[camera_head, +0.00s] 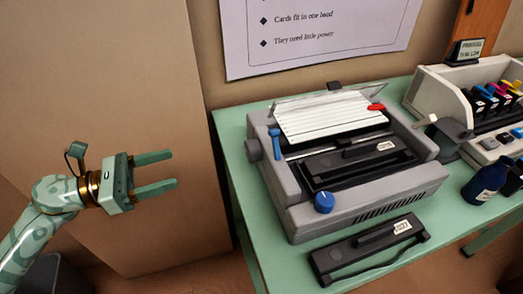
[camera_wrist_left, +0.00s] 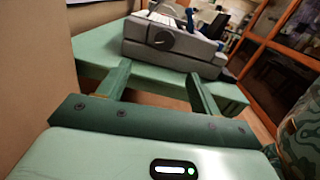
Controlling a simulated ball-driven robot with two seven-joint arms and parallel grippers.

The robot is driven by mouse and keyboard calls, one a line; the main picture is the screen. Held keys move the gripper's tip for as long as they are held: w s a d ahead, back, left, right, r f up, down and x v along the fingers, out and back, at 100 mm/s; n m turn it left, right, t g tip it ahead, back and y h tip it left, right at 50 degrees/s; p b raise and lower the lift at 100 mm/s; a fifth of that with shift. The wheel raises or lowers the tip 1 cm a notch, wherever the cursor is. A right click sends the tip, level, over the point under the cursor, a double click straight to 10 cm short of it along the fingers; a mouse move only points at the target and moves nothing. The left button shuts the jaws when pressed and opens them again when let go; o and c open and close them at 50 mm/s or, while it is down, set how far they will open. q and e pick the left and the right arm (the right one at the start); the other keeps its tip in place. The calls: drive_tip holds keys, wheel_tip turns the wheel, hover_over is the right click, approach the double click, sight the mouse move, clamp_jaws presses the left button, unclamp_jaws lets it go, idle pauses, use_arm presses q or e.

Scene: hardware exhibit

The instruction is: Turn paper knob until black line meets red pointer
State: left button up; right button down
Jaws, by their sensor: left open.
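The grey printer (camera_head: 365,195) sits on the green table with white paper (camera_head: 325,118) at its top. The paper knob (camera_head: 252,149) is a dark grey disc on the printer's left side; it also shows in the left wrist view (camera_wrist_left: 160,40). A red pointer (camera_head: 376,107) lies at the paper's right edge. I cannot make out a black line on the knob or paper. My left gripper (camera_head: 173,169) is open and empty, left of the table and apart from the knob. In the wrist view its fingers (camera_wrist_left: 160,71) point toward the printer's knob side. My right gripper is not in view.
A blue dial (camera_head: 324,202) and a blue lever (camera_head: 276,142) are on the printer. A black cartridge (camera_head: 368,248) lies in front of it. A white holder (camera_head: 455,88) with colored cartridges and a blue bottle (camera_head: 486,181) stand right. The space between my left gripper and the table is free.

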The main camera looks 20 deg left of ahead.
use_arm(q)
drive_tip(key=m, duration=0.1)
drive_tip(key=b, duration=0.1)
approach(247, 152)
drive_tip(key=shift+m, duration=0.4)
drive_tip(key=x, duration=0.8)
drive_tip(key=shift+w+d, duration=0.25)
drive_tip(key=shift+d, duration=0.05)
drive_tip(key=c, duration=1)
